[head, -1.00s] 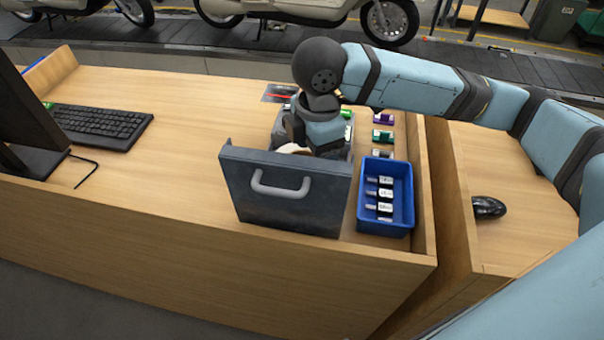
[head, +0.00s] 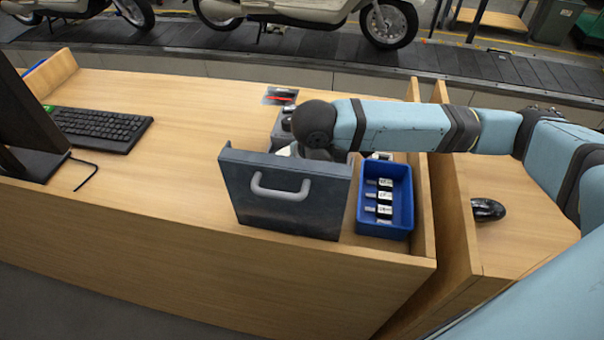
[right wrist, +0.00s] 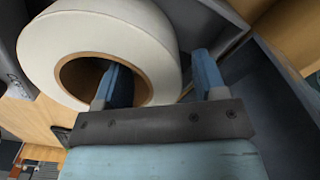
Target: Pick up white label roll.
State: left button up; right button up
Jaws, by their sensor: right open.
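The white label roll (right wrist: 105,38) fills the upper left of the right wrist view, with its brown cardboard core facing the camera. My right gripper (right wrist: 161,68) is open around the roll's wall: one blue finger reaches into the core opening, the other is outside the roll on the right. A gap shows between the outer finger and the roll. In the head view my right arm reaches behind the dark grey panel with a handle (head: 283,195), which hides the fingers and most of the roll. My left gripper is not in view.
A blue bin (head: 385,222) with several small labelled items stands right of the grey panel. A keyboard (head: 102,128) and a monitor are on the left of the desk. A black mouse (head: 488,209) lies on the right-hand surface. The desk's middle left is clear.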

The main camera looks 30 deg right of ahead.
grip_shut()
jog(key=shift+r, duration=0.1)
